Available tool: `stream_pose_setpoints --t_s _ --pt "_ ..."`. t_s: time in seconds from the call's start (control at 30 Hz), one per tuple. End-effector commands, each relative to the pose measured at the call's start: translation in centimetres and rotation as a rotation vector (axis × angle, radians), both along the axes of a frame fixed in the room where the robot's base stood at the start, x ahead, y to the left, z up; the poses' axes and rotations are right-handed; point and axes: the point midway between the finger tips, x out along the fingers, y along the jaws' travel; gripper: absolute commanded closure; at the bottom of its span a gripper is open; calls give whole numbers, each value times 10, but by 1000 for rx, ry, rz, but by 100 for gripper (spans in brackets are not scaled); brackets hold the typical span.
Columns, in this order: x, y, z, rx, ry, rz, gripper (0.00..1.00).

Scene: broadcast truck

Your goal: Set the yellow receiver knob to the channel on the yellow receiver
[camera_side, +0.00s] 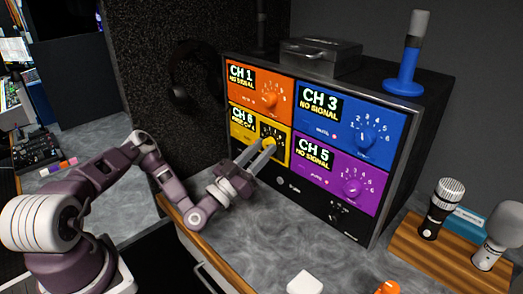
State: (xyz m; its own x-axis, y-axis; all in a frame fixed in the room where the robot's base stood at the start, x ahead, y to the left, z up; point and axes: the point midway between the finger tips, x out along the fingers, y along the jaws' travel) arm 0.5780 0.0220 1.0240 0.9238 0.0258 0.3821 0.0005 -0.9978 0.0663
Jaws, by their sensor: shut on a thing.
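The yellow receiver (239,133) is the lower left panel of the black rack. Its display (243,119) reads "CH 6", with a smaller second line that I cannot read surely; it seems to end in 4. The yellow receiver knob (269,141) sits at the panel's right, on a dark dial. My gripper (266,148) reaches up from the lower left, its two fingers shut on the knob. The fingers cover part of the knob and dial, so I cannot tell where the pointer stands.
An orange panel (249,95) is above, a blue panel (376,145) upper right and a purple panel (367,197) lower right, each with a knob. Microphones stand in a wooden holder (427,264) at right. A small white object (304,283) lies on the grey counter in front.

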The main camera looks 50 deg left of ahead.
Motion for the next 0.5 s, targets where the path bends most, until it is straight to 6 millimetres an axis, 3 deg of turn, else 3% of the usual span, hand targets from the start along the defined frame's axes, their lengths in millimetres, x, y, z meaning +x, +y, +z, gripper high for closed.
stream_pose_setpoints --t_s 0.27,0.5 --pt "0 -1 0 -57 0 -1 100" --pt "0 -2 1 -224 0 -2 100"
